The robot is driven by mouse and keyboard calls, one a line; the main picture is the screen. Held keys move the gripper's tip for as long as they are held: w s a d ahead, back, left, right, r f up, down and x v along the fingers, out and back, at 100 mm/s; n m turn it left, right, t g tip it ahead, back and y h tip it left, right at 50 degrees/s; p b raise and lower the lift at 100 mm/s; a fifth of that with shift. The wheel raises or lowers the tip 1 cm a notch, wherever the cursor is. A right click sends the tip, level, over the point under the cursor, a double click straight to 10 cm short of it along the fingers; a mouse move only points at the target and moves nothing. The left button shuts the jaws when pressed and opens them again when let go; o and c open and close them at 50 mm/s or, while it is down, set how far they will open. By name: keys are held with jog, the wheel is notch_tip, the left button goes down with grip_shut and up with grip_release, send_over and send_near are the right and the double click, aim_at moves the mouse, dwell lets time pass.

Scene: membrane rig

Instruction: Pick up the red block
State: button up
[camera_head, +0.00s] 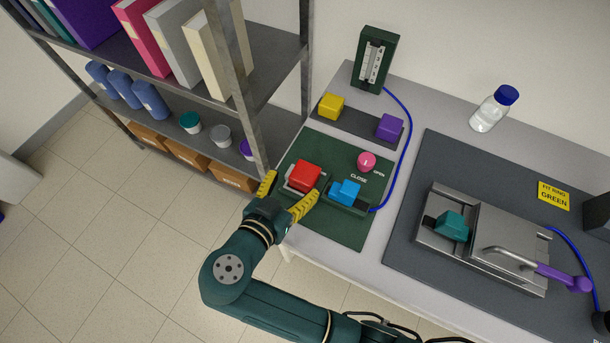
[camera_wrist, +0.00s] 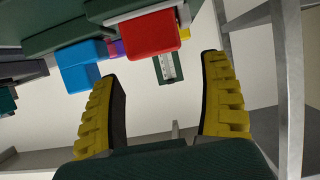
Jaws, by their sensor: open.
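The red block (camera_head: 305,175) sits in a small metal holder on the green panel (camera_head: 345,233) at the left end of the bench. In the wrist view the red block (camera_wrist: 150,34) is at the top middle, beyond the fingertips. My gripper (camera_head: 284,192) has its yellow-padded fingers spread, close to the red block on its left and near sides. In the wrist view my gripper (camera_wrist: 163,90) is open, with nothing between the fingers. The block is not clasped.
A blue block (camera_head: 346,192) is close to the right of the red one, and a pink knob (camera_head: 367,161) is behind. Yellow (camera_head: 331,106) and purple (camera_head: 390,126) blocks sit on a strip. A metal shelf post (camera_head: 247,95) stands close to the left of the panel.

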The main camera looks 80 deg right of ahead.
aim_at(305, 171)
jog(key=x, duration=0.5)
jog(key=shift+s+f, duration=0.2)
jog(key=shift+d+f, duration=0.15)
jog(key=shift+d, duration=0.25)
jog(key=shift+c, duration=0.2)
jog(key=c, duration=1)
